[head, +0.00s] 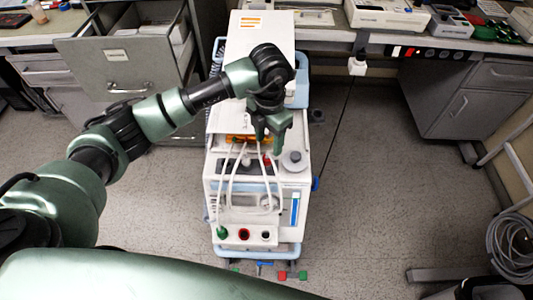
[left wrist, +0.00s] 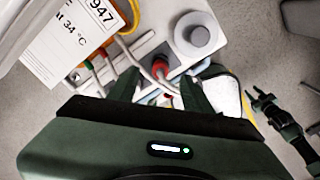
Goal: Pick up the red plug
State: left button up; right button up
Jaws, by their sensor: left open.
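The red plug (left wrist: 160,68) sits upright in the white top of the pump cart, with a white cable crossing beside it. It shows as a small red spot in the head view (head: 266,160). My left gripper (head: 268,145) is over the cart and points down at it. In the left wrist view its two fingers (left wrist: 160,88) are spread, with the plug framed between and just beyond the tips. I cannot tell whether the fingers touch the plug or a cable.
A grey round knob (head: 295,160) stands close right of the plug. White cables (head: 258,180) run over the cart front to a green plug (head: 222,232). A paper label (left wrist: 70,40) is at upper left in the wrist view.

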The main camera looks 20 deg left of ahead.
aim_at(267, 154)
pick_arm(q)
jog(key=f, duration=0.2)
jog(key=shift+s+f+p, duration=0.35)
jog(key=shift+p, duration=0.05)
notch_tip(267, 154, down, 4)
jog(key=shift+a+r+p, duration=0.1)
jog(key=shift+r+p, duration=0.05)
jog(key=shift+p, duration=0.4)
jog(key=shift+f, duration=0.45)
pick_arm(e)
jog(key=shift+s+r, duration=0.3)
jog(key=shift+r, duration=0.2)
jog(key=shift+s+r, duration=0.3)
jog(key=shift+r, duration=0.2)
pick_arm(q)
jog(key=shift+w, duration=0.1)
jog(key=c, duration=1.1)
pick_arm(e)
jog(key=shift+s, duration=0.35)
